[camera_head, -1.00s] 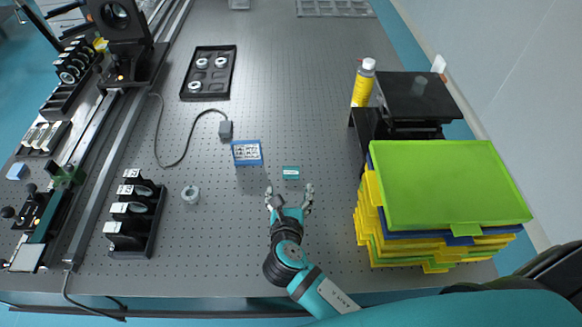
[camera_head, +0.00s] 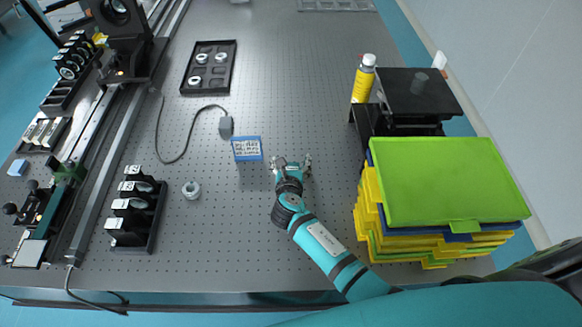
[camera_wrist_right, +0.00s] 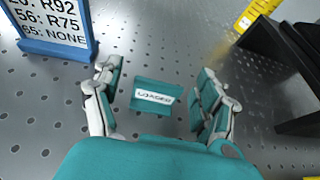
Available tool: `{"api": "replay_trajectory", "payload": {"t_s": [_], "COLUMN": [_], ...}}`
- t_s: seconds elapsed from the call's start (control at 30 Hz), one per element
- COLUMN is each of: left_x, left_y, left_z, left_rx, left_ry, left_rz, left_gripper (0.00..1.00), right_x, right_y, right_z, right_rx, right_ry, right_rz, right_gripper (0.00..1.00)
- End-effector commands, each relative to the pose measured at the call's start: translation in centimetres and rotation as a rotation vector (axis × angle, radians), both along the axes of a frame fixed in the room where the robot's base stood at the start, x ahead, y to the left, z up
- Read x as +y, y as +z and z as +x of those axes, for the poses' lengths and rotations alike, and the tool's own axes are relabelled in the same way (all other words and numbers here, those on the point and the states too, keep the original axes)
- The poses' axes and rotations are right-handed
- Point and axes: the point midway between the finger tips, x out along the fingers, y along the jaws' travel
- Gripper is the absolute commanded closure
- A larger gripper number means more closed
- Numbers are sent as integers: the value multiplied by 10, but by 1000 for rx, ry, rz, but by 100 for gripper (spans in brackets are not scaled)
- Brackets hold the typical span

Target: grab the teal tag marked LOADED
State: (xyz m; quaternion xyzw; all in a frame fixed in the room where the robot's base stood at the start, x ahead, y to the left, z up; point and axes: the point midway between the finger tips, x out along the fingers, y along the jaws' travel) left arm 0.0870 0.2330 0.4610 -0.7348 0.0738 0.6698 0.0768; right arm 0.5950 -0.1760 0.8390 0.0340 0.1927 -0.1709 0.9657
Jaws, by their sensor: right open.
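The teal tag (camera_wrist_right: 157,97) lies between the two fingers of my right gripper in the right wrist view. It has a white label with dark lettering that appears to read LOADED. My right gripper (camera_wrist_right: 155,88) is open, with a gap on both sides of the tag. In the head view my right gripper (camera_head: 291,160) is over the perforated table, just right of the blue-framed sign, and it hides the tag there. My left gripper is not in view.
The blue-framed sign (camera_head: 247,149) stands close to the left of my right gripper; it also shows in the wrist view (camera_wrist_right: 55,47). Stacked green and yellow trays (camera_head: 445,185), a black stand (camera_head: 418,95) and a yellow bottle (camera_head: 363,80) are to the right. A metal ring (camera_head: 191,190) lies left.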

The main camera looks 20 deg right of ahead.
Motion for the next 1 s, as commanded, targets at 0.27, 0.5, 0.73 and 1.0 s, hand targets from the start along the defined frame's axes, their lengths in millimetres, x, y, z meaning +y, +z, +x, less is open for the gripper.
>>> {"api": "replay_trajectory", "payload": {"t_s": [0.27,0.5,0.73,1.0], "left_x": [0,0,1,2], "left_y": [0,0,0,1], "left_z": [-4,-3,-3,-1], "left_rx": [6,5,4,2], "left_ry": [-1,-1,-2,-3], "left_rz": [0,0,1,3], "left_gripper": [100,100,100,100], "right_x": [0,0,0,0], "right_y": [-1,-1,0,7], "right_z": [1,1,1,1], "right_rx": [0,0,0,-2], "right_ry": [1,1,1,1], "right_rz": [0,0,0,0], "right_gripper": [30,62,73,73]}}
